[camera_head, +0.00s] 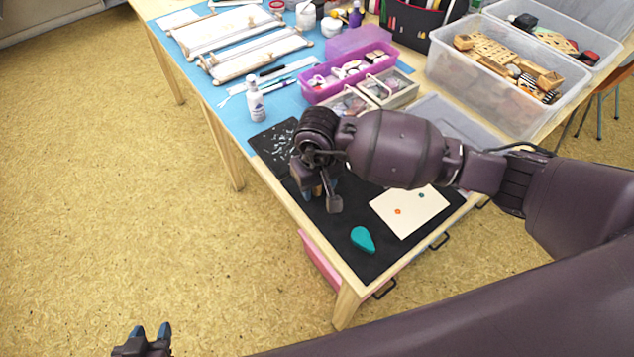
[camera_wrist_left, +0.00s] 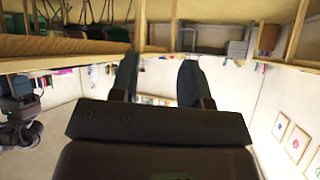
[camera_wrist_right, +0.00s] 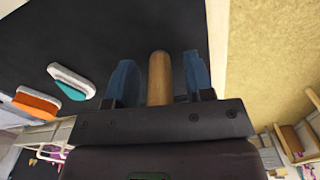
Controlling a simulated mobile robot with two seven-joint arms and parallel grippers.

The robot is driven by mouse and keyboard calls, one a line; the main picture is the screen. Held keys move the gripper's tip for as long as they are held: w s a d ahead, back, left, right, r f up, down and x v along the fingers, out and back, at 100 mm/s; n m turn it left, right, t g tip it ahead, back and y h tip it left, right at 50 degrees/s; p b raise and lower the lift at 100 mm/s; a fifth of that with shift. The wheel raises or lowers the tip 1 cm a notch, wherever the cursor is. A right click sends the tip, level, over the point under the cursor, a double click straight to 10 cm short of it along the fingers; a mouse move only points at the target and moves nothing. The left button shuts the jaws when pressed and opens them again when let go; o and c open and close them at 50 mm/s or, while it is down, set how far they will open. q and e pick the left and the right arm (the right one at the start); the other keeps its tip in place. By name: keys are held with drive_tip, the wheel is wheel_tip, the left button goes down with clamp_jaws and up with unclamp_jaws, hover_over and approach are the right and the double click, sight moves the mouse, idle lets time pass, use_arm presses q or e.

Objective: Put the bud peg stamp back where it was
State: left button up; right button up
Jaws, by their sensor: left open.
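A light wooden peg (camera_wrist_right: 160,78) shows in the right wrist view between the two blue fingers of my right gripper (camera_wrist_right: 160,80). A narrow gap shows on each side of it, so the fingers are around it but apart from it. Which stamp it is, its lower end and any contact with the mat are hidden. In the head view my right gripper (camera_head: 318,188) is low over the left part of the black mat (camera_head: 330,240), partly hidden by its wrist. My left gripper (camera_head: 150,338) is open and empty over the floor; it also shows in its wrist view (camera_wrist_left: 158,80).
A teal drop-shaped inkpad (camera_head: 362,239) lies near the mat's front edge. An orange inkpad (camera_wrist_right: 37,103) shows in the right wrist view. White paper (camera_head: 410,210) bears small orange and teal prints. A white bottle (camera_head: 255,100), a purple case (camera_head: 345,75) and clear bins (camera_head: 490,95) stand farther back.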

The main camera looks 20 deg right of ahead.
drive_tip(key=shift+r, duration=0.3)
wheel_tip(320, 180, up, 11)
drive_tip(key=shift+f+p, duration=0.15)
drive_tip(key=shift+p, duration=0.55)
drive_tip(key=shift+r, duration=0.5)
